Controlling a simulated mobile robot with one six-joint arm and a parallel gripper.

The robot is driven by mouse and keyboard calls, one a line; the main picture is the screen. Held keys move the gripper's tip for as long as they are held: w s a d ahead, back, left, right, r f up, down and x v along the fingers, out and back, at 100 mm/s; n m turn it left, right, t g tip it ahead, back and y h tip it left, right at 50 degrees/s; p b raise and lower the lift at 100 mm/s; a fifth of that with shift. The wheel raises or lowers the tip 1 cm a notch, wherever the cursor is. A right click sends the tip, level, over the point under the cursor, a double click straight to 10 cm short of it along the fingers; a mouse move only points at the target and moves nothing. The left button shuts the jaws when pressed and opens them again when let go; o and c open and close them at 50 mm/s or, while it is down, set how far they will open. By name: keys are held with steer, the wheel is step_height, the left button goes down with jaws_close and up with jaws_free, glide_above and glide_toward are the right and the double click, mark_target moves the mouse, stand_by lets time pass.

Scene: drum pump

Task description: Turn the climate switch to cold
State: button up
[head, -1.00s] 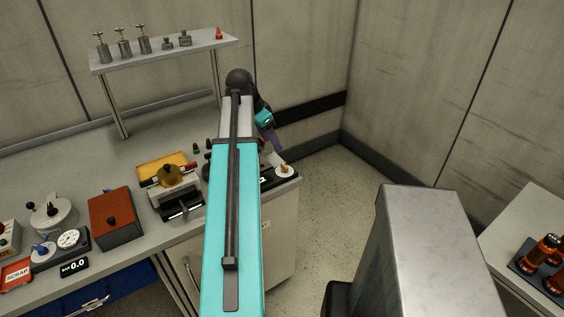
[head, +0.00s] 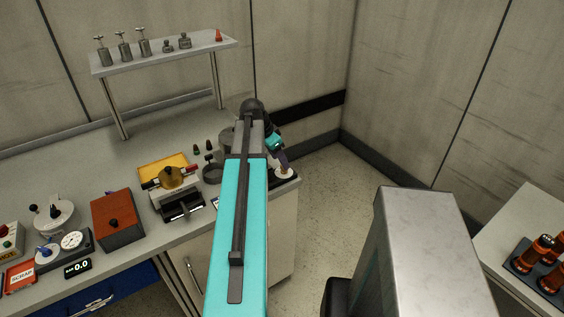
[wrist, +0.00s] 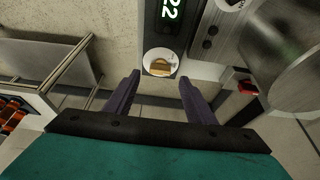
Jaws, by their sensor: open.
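The climate switch (head: 285,174) is a small white round dial at the right end of the bench. In the wrist view the switch (wrist: 160,63) shows a tan knob on its white face, beside a dark display (wrist: 168,18) reading 22. Any cold or hot marks are too small to read. My gripper (wrist: 160,80) is open and empty, its two purple fingers pointing toward the switch, one to each side of it in the picture. In the head view my gripper (head: 284,162) is close to the switch; contact cannot be made out.
A yellow-topped device (head: 176,178), a red-brown box (head: 117,218) and a gauge unit (head: 66,243) stand further left on the bench. A shelf (head: 165,52) with weights is behind. Metal cylindrical equipment (wrist: 290,60) lies right of the switch in the wrist view.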

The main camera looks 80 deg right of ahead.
mark_target(282, 172)
steer(key=shift+p+x, duration=0.45)
steer(key=shift+x, duration=1.5)
